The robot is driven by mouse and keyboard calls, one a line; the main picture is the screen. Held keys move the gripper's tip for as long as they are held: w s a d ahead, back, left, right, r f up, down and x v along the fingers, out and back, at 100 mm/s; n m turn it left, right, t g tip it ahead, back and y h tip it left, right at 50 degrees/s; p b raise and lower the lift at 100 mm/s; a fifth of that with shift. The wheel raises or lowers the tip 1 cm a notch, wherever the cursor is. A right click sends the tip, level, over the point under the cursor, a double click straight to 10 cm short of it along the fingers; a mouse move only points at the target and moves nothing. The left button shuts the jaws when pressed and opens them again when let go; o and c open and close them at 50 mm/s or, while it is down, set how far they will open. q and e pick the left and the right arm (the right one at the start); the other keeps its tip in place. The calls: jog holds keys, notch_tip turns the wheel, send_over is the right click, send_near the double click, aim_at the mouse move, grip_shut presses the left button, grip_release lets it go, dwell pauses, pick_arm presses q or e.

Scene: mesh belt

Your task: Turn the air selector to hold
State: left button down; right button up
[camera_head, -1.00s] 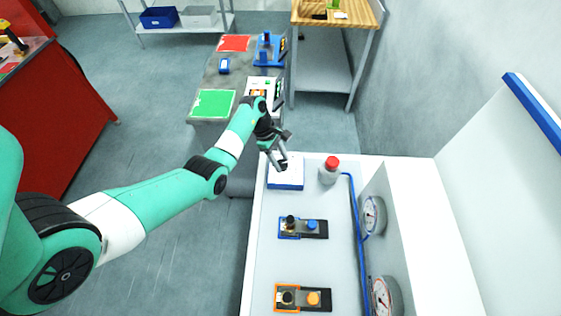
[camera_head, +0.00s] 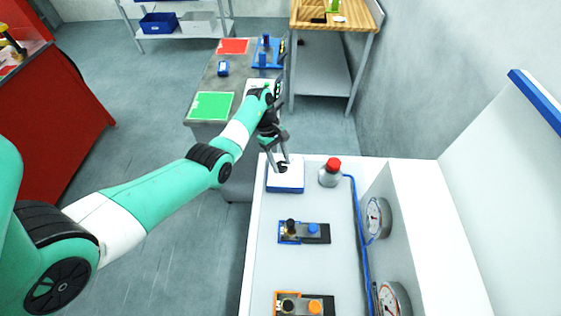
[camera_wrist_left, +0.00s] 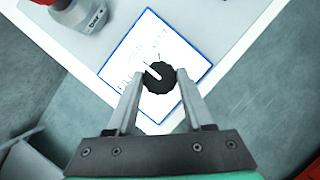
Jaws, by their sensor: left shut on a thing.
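The air selector is a black round knob (camera_wrist_left: 158,78) with a white pointer line, on a white plate with a blue edge (camera_wrist_left: 185,52). In the head view its plate (camera_head: 287,181) lies at the far left end of the white bench. My left gripper (camera_wrist_left: 158,80) is shut on the knob, one finger on each side. In the head view the left gripper (camera_head: 281,165) reaches down onto the plate from behind. The pointer line points to the upper left in the wrist view. My right gripper is not in view.
A blue hose (camera_head: 358,225) and gauges (camera_head: 378,218) line the bench's right side. A blue-framed valve block (camera_head: 303,232) and an orange-framed one (camera_head: 304,304) sit nearer. The bench surface between them is clear.

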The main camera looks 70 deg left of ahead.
pick_arm(q)
jog(key=shift+c, duration=1.4)
grip_release()
jog(key=p+v, duration=0.4)
jog(key=v, duration=0.7)
jog(key=shift+r, duration=0.35)
jog(key=shift+s, duration=0.1)
